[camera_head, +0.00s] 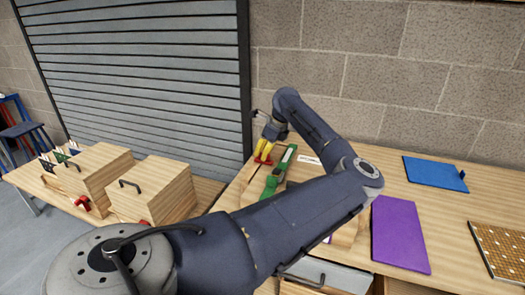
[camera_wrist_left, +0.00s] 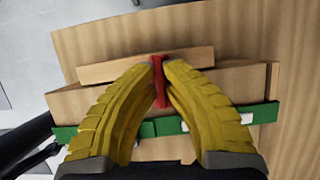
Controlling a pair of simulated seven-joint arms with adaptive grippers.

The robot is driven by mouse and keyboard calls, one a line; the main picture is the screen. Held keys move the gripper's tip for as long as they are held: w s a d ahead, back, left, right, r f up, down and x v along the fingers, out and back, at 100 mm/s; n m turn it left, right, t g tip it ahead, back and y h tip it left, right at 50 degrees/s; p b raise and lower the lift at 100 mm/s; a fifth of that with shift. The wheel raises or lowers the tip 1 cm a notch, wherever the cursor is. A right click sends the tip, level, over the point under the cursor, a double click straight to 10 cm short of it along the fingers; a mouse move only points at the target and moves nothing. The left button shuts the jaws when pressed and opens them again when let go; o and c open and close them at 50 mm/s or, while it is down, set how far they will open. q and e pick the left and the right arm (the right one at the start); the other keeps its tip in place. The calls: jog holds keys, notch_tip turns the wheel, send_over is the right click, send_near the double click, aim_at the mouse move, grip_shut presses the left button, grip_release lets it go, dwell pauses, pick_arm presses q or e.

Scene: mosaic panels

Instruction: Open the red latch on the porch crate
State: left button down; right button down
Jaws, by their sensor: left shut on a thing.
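My left gripper (camera_head: 264,152) has yellow fingers and reaches down at the far edge of the table near the wall. It is shut on a red latch (camera_head: 262,160). In the left wrist view the fingertips (camera_wrist_left: 160,64) meet on the upper part of the red latch (camera_wrist_left: 161,88), and its lower end shows between the fingers. The latch is at a wooden crate (camera_wrist_left: 85,103) with a green strip (camera_wrist_left: 165,126) along it. In the head view my arm hides much of this crate; its green strip (camera_head: 279,172) shows. My right gripper is not in view.
Two wooden crates with black handles (camera_head: 101,176) (camera_head: 155,189) and red parts stand at the left. A white label (camera_head: 308,159) lies beyond the green strip. A blue panel (camera_head: 434,173), a purple panel (camera_head: 400,235) and a dotted brown board (camera_head: 503,249) lie on the right table.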

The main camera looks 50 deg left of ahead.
pick_arm(q)
jog(key=m, duration=0.2)
jog(key=m+t, duration=0.1)
jog(key=shift+s+d+m+y, duration=0.1)
jog(key=shift+s+m+y, duration=0.2)
jog(key=shift+s+m, duration=0.1)
jog(key=m+t, duration=0.2)
jog(key=m, duration=0.1)
jog(key=shift+s+m, duration=0.25)
jog(key=shift+m, duration=0.05)
jog(key=m, duration=0.2)
jog(key=m+t, duration=0.1)
jog(key=shift+s+m, duration=0.25)
jog(key=shift+m, duration=0.05)
jog(key=shift+s+a+m+t+h, duration=0.15)
jog(key=shift+m+t+h, duration=0.2)
jog(key=shift+m, duration=0.6)
jog(key=shift+s+a+m+t+h, duration=0.2)
jog(key=shift+m+h, duration=0.25)
jog(key=shift+m, duration=0.5)
jog(key=shift+w, duration=0.1)
jog(key=c, duration=1.5)
grip_release()
